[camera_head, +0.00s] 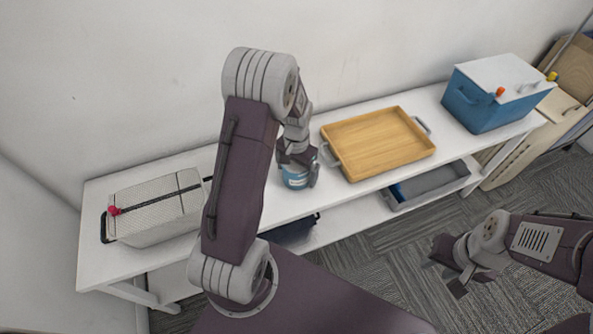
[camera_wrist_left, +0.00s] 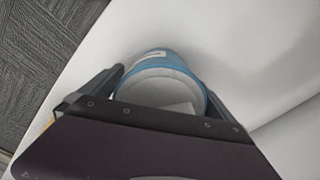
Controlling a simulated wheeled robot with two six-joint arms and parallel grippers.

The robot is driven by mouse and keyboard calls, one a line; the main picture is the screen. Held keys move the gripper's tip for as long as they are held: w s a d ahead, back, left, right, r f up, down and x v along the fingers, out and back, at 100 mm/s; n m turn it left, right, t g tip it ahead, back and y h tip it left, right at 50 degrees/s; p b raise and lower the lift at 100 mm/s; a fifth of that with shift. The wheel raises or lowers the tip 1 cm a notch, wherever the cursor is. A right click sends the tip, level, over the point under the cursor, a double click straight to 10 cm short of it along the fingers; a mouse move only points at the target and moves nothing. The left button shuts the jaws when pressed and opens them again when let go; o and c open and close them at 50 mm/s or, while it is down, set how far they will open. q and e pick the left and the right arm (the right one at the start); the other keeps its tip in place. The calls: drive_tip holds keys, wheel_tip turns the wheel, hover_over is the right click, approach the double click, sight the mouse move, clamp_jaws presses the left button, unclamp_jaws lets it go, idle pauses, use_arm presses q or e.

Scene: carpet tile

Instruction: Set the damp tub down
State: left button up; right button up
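The damp tub, a small round blue-and-white tub (camera_head: 296,180), is over the white table between the basket and the wooden tray. In the left wrist view, the tub (camera_wrist_left: 160,60) shows its blue rim and pale inside, with a finger on each side. My left gripper (camera_head: 298,168) is shut on the tub, pointing down. I cannot tell whether its base touches the table. My right gripper (camera_head: 446,277) is open and empty, over the carpet at the right.
The white table (camera_head: 255,211) holds a woven lidded basket (camera_head: 158,207) at left, a wooden tray (camera_head: 378,143) with grey handles right of the tub, and a blue cooler (camera_head: 487,103) at the far right. A grey bin (camera_head: 432,187) sits on the lower shelf.

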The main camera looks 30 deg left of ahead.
use_arm(q)
wheel_tip(320, 180, up, 12)
drive_tip(key=p, duration=0.3)
drive_tip(key=shift+r, duration=0.2)
drive_tip(key=s+d, duration=0.3)
drive_tip(key=s, duration=0.3)
drive_tip(key=s+d+f+n+t, duration=0.1)
drive_tip(key=s+d, duration=0.3)
drive_tip(key=s, duration=0.2)
drive_tip(key=shift+s+d+f+n, duration=0.2)
drive_tip(key=shift+s+f+n, duration=0.1)
drive_tip(key=shift+s, duration=0.1)
